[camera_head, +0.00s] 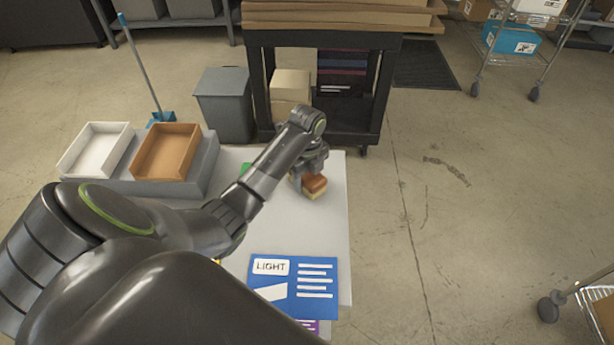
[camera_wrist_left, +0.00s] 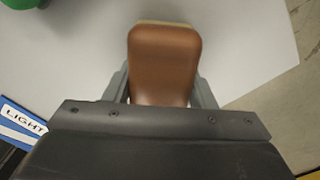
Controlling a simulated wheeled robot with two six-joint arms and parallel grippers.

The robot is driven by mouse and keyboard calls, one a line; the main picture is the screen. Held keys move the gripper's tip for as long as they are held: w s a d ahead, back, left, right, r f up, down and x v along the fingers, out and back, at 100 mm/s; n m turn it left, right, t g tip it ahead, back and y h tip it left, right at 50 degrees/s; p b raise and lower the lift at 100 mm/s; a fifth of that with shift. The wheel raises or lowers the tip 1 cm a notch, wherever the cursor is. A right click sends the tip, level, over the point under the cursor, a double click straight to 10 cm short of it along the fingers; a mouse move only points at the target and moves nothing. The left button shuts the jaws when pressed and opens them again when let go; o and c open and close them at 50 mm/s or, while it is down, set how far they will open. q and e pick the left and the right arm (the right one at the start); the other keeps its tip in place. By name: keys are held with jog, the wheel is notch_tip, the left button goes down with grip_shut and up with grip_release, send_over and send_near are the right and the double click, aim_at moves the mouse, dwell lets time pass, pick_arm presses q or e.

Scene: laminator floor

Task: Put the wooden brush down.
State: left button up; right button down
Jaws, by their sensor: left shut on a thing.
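The wooden brush (camera_head: 314,186) has a brown top over a paler lower part and is at the far right part of the white table (camera_head: 328,232). My left gripper (camera_head: 304,178) is shut on it. In the left wrist view the brush's brown top (camera_wrist_left: 164,62) lies between the two grey fingers of the gripper (camera_wrist_left: 164,92). I cannot tell whether the underside of the brush touches the table. My right gripper is not in view.
A blue LIGHT card (camera_head: 294,287) lies at the table's near edge. A white tray (camera_head: 68,170) and an orange-brown tray (camera_head: 139,174) sit on a grey stand at the left. A green object (camera_wrist_left: 22,3) is partly visible. A black cart (camera_head: 376,120) stands behind the table.

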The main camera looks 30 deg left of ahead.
pick_arm(q)
jog(key=o, duration=1.4)
jog(key=shift+f, duration=0.1)
notch_tip(320, 180, up, 4)
jog(key=shift+r, duration=0.25)
notch_tip(320, 180, up, 6)
jog(key=p, duration=0.4)
jog(key=shift+p, duration=0.4)
jog(key=shift+r+p, duration=0.9)
